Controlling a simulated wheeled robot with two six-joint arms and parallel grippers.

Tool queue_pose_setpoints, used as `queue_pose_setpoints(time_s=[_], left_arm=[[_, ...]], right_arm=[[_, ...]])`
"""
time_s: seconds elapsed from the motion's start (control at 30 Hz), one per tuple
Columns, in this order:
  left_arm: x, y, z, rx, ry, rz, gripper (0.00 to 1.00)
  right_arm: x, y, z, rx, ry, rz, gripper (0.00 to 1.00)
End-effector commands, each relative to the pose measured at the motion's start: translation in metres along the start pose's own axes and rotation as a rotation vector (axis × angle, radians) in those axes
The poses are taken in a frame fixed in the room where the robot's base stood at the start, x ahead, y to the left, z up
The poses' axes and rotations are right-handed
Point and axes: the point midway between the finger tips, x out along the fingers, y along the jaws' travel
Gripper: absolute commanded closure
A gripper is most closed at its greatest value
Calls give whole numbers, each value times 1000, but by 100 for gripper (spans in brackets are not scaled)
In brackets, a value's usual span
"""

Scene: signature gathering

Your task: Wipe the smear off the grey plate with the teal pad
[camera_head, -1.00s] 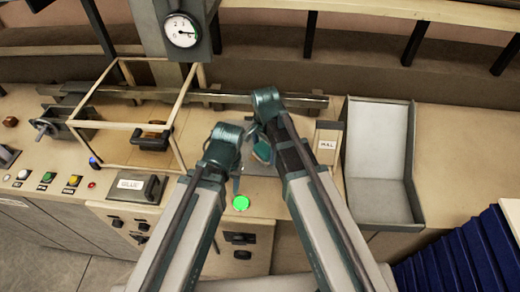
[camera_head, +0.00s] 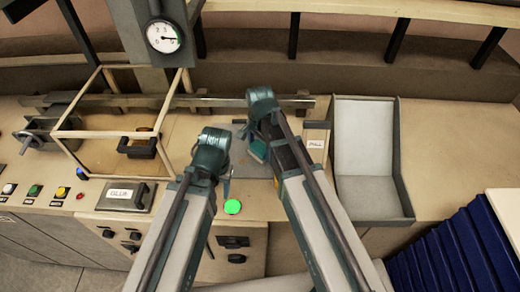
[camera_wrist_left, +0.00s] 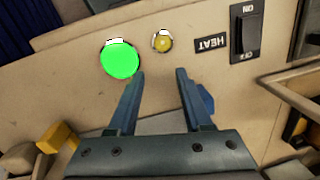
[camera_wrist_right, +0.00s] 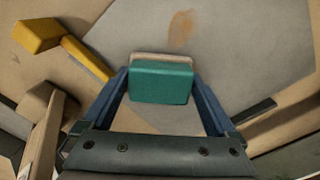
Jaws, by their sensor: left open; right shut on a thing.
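The teal pad (camera_wrist_right: 160,82), with a pale layer along its far edge, is held between the fingers of my right gripper (camera_wrist_right: 161,88). It shows small in the head view (camera_head: 258,150). The grey plate (camera_wrist_right: 235,65) lies beneath and beyond the pad. A brown smear (camera_wrist_right: 181,28) is on the plate, ahead of the pad and apart from it in the picture. Whether the pad touches the plate I cannot tell. In the head view my arms hide much of the plate (camera_head: 243,158). My left gripper (camera_wrist_left: 160,76) is open and empty near the green button (camera_wrist_left: 120,60).
A grey tray (camera_head: 368,198) stands right. A yellow handle (camera_wrist_right: 38,35) lies beside the plate.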

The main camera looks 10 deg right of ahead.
Motion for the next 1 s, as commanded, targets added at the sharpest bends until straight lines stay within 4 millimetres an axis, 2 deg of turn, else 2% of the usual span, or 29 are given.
queue_pose_setpoints(time_s=[0.4,0.77,1.0], left_arm=[[3,0,0,0,0,0,50],[3,0,0,0,0,0,50],[2,0,0,0,0,0,50]], right_arm=[[3,-22,22,-3,-1,0,52],[3,-29,28,-2,-2,-2,52],[2,-41,41,-3,-2,-2,52]])
